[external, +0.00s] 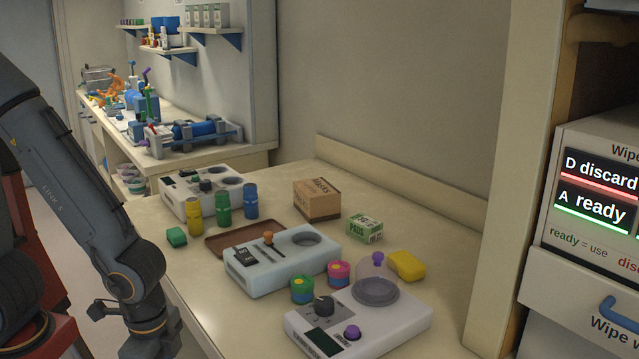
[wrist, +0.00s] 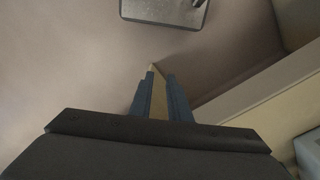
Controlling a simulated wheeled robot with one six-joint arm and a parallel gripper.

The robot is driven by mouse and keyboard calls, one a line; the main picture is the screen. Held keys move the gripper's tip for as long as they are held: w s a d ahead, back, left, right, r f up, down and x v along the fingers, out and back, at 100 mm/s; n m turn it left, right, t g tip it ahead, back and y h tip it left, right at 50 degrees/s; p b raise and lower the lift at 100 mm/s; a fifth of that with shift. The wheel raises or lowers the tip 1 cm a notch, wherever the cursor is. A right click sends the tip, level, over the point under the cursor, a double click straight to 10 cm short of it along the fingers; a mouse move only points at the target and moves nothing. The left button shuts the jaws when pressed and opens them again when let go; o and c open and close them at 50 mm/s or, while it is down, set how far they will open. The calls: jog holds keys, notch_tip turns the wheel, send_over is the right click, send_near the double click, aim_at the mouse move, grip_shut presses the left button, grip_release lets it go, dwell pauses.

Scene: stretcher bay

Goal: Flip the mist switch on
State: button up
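No label reading mist is legible. The nearest white unit (external: 400,322) has a black dial (external: 324,305), a purple knob (external: 352,332), a dark display and a clear dome. The pale blue middle unit (external: 290,275) has an orange-tipped lever (external: 268,238), slots, a dark panel and a round recess. A third white unit (external: 176,200) at the back has a dark knob (external: 205,185). I cannot tell which control is the mist switch. In the wrist view my gripper (wrist: 160,75) shows two blue fingers apart, touching none of the units; its fingertips are not visible in the external view.
Yellow, green and blue bottles (external: 223,207), a brown tray (external: 225,244), a carton (external: 317,200), a green box (external: 364,228), two small jars (external: 339,273) and a yellow sponge (external: 407,265) crowd the counter (external: 450,255). A wipe cabinet (external: 590,250) stands right.

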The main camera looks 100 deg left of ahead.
jog(key=w+a+r+p, duration=0.1)
jog(key=a+r, duration=0.1)
jog(key=w+a+r+n+p, duration=0.1)
jog(key=w+a+r, duration=0.1)
jog(key=a, duration=0.1)
jog(key=w+a+r+n+p, duration=0.1)
jog(key=w+a+r, duration=0.1)
jog(key=a+r, duration=0.1)
jog(key=shift+w+r, duration=0.1)
jog(key=shift+w, duration=0.05)
grip_shut()
notch_tip(320, 180, up, 18)
jog(key=n+g+y+p, duration=0.1)
jog(key=n+p, duration=0.6)
send_over(242, 250)
jog(key=w+d, duration=0.2)
jog(key=shift+a, duration=0.1)
jog(key=f+p, duration=0.1)
jog(key=f, duration=0.3)
jog(key=s+a+f+p, duration=0.1)
jog(key=f, duration=0.4)
jog(key=f+p, duration=0.2)
jog(key=f, duration=0.3)
jog(key=shift+s+a, duration=0.25)
jog(key=shift+s, duration=0.1)
jog(key=shift+r, duration=0.1)
